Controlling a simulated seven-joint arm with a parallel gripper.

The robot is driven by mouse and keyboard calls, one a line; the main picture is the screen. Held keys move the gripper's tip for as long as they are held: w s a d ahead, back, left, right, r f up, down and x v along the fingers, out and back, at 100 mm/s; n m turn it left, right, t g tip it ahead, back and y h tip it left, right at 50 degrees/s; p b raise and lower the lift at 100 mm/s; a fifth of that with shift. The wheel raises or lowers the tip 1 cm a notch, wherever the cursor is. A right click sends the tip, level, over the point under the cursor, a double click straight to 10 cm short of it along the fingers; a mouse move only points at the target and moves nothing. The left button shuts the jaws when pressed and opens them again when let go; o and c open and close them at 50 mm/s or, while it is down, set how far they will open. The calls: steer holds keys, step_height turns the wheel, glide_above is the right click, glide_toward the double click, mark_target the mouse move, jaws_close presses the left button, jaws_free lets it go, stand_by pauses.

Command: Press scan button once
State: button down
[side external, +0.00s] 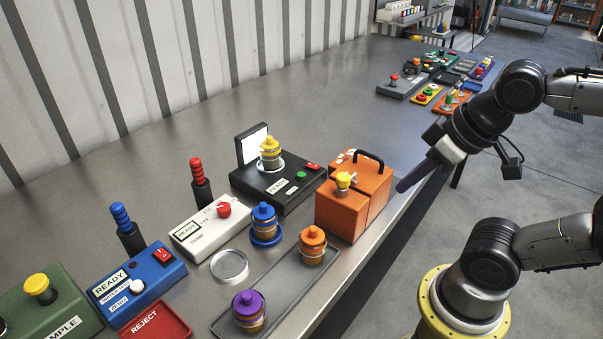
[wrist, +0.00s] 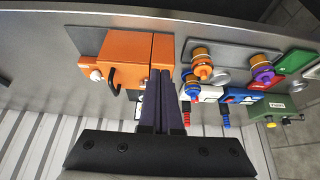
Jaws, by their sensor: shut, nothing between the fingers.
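A black box (side external: 262,186) with an upright white panel stands mid-bench in the side view. A yellow-topped canister (side external: 270,155) sits on it. Its front has a green button (side external: 301,176), a red button or switch (side external: 313,166) and small labels too small to read surely. I cannot tell which one is the scan button. My gripper (side external: 402,187) is shut and empty, its dark fingers pointing down just right of the orange case (side external: 340,213), apart from the black box. In the wrist view my gripper (wrist: 163,75) covers most of the black box.
The orange case, also in the wrist view (wrist: 125,47), stands beside the black box towards my gripper. A white READY box (side external: 205,228), a blue-topped canister (side external: 264,222) and a grey tray (side external: 290,285) with canisters lie to its left and front.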

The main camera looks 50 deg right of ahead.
stand_by(0.7)
steer(key=w+d+r+t+h, duration=0.2)
steer(key=w+d+r, duration=0.1)
steer(key=w+r, duration=0.3)
steer(key=n+t+h, duration=0.1)
steer(key=n, duration=0.4)
glide_above(301, 176)
step_height(301, 176, down, 7)
steer(key=shift+s+d+f, duration=0.2)
steer(key=shift+s+d, duration=0.05)
steer(key=shift+s, duration=0.15)
steer(key=shift+f, duration=4.35)
